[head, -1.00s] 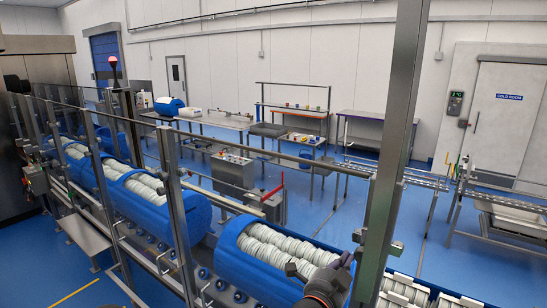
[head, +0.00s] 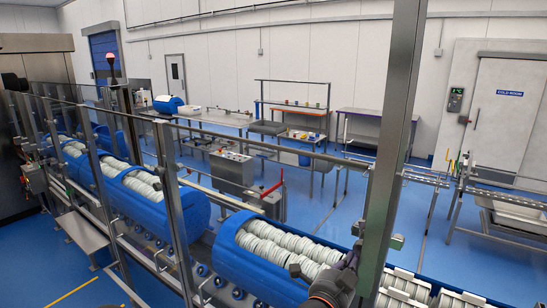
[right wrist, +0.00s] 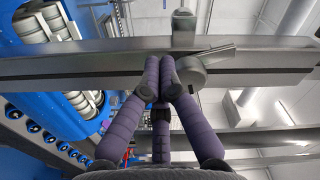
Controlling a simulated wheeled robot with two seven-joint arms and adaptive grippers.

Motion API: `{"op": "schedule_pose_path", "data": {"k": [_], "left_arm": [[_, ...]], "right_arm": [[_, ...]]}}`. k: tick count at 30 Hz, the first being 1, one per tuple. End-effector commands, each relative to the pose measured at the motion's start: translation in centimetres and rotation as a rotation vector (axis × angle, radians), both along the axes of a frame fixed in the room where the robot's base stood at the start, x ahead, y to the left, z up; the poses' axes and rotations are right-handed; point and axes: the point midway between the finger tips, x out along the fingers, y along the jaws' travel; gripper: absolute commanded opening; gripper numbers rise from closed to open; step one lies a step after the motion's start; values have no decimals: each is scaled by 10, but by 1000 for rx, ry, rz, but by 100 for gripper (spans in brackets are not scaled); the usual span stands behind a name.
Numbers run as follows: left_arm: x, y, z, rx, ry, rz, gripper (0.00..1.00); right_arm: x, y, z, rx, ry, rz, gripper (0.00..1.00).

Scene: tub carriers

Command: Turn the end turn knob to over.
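My right gripper (head: 350,262) is at the lower right in the head view, close beside a thick metal guard post (head: 385,150). In the right wrist view its purple padded fingers (right wrist: 160,88) have their tips drawn together, with nothing clearly seen between them. They are in front of a grey metal beam. A grey round knob-like disc (right wrist: 190,73) with a flat bar is at the beam, just right of the fingertips and partly behind one finger. I cannot tell whether they touch, nor read any mark on the disc. My left gripper is not in view.
Blue tubs (head: 265,268) holding white ribbed rolls stand in a row behind the clear guard fence. A grey control box (head: 232,172) with buttons stands beyond it, near a red-ended lever (head: 272,188). Tables and conveyor frames stand farther back, with open blue floor between.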

Motion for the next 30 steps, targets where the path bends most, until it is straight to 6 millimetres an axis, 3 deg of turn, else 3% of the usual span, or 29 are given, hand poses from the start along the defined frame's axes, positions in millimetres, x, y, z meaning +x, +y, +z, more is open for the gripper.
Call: {"op": "schedule_pose_path", "data": {"k": [20, 30], "left_arm": [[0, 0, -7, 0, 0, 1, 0], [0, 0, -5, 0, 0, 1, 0]], "right_arm": [[2, 4, -5, 0, -5, 0, 0], [-22, 21, -4, 0, -6, 4, 0]]}}
